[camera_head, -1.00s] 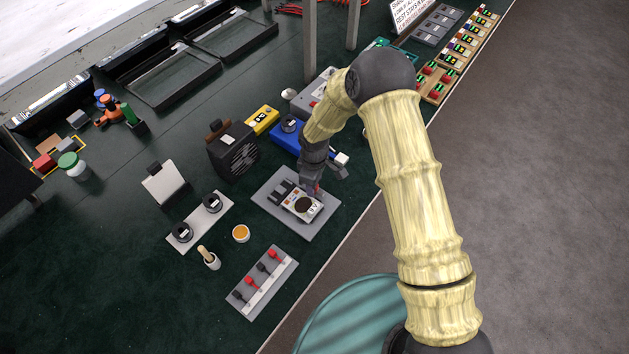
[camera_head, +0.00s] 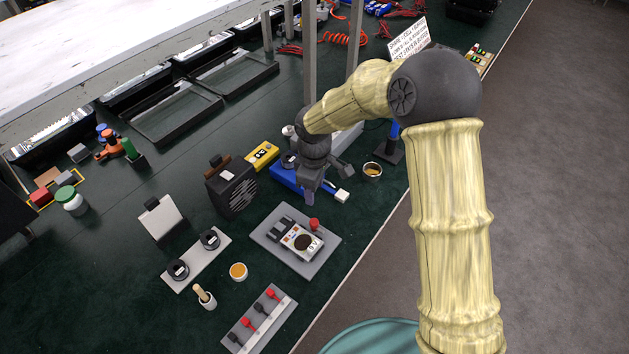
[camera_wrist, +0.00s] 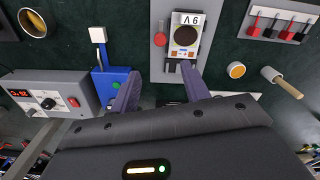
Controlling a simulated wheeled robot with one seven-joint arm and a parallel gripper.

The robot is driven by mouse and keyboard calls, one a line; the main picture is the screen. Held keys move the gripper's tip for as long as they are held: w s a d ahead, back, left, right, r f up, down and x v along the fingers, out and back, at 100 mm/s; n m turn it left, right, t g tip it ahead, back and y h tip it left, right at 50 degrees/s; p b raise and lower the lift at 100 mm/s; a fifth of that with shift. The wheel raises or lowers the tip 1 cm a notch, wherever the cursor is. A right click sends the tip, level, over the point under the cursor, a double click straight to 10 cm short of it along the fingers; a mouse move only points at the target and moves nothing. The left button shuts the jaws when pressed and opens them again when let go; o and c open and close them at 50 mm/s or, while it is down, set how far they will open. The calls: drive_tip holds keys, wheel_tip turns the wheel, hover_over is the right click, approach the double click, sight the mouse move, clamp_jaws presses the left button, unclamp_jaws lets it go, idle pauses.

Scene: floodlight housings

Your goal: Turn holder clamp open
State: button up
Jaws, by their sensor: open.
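The holder is a flat grey plate (camera_head: 273,239) on the green bench. A small white-labelled device with a round dark disc (camera_head: 302,241) sits on it, beside two dark grey blocks (camera_head: 280,228). A red knob (camera_head: 314,224), likely the clamp, stands at the device's far edge; it also shows in the wrist view (camera_wrist: 160,39) on a grey strip. How far the clamp is turned is unclear. My gripper (camera_head: 326,184) is open and empty, above and beyond the plate, apart from the knob. In the wrist view its fingers (camera_wrist: 160,88) are spread below the plate.
A blue device (camera_head: 285,176) with a white-ended lever and a yellow box (camera_head: 262,155) lie close to my gripper. A black speaker-like box (camera_head: 232,188) stands left. Upright posts (camera_head: 309,60) rise behind. A rack of red and black plugs (camera_head: 259,320) lies in front.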

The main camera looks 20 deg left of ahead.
wheel_tip(320, 180, up, 3)
drive_tip(key=shift+f, duration=0.1)
idle(0.5)
drive_tip(key=s+d+r+m+t, duration=0.1)
drive_tip(key=s+d+m, duration=0.3)
drive_tip(key=d, duration=0.5)
drive_tip(key=s+d+r+m, duration=0.3)
drive_tip(key=d+m, duration=0.4)
drive_tip(key=d, duration=0.3)
drive_tip(key=s+d+r+m+t, duration=0.1)
drive_tip(key=s+d+m, duration=0.4)
drive_tip(key=d, duration=0.5)
drive_tip(key=shift+s+r+m+t, duration=0.3)
drive_tip(key=shift+s+r+m, duration=0.1)
drive_tip(key=shift+r, duration=0.3)
